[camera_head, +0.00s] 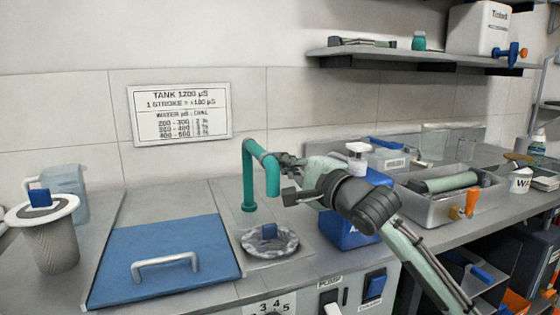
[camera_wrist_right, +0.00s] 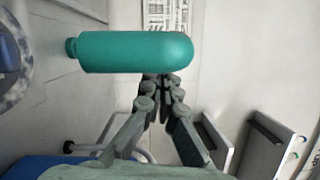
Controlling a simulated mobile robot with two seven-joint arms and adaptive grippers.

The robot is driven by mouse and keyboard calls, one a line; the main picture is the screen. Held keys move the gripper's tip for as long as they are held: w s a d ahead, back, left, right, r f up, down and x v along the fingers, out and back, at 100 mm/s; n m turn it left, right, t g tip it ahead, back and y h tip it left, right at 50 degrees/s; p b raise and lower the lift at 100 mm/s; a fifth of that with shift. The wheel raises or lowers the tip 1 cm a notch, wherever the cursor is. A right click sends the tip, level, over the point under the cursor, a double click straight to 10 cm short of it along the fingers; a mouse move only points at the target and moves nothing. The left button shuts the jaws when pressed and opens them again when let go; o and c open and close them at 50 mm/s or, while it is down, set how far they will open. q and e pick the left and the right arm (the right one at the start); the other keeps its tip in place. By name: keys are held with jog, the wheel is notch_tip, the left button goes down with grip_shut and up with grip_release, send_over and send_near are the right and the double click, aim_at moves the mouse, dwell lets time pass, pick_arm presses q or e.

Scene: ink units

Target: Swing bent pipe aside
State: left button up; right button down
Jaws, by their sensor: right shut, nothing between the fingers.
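The bent pipe (camera_head: 249,178) is a green tube that rises from the counter, bends over at the top and ends in a short downward spout beside the round basin. My right gripper (camera_head: 284,158) is at the right side of the pipe's upper bend, its fingers shut and empty. In the right wrist view the pipe (camera_wrist_right: 135,52) lies across the picture just beyond the closed fingertips (camera_wrist_right: 160,80). I cannot tell whether they touch it. My left gripper is not in view.
A blue lid (camera_head: 130,245) with a metal handle lies left of the pipe. A blue box (camera_head: 345,232) stands behind my right wrist. A grey tray (camera_head: 420,205) of tools is farther right.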

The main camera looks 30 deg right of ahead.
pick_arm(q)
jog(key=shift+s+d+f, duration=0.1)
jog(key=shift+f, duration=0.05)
pick_arm(e)
jog(key=shift+w, duration=0.3)
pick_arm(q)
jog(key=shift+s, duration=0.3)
pick_arm(e)
jog(key=shift+s+r, duration=0.1)
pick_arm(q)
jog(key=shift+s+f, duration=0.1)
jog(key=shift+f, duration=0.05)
pick_arm(e)
jog(key=shift+a, duration=0.1)
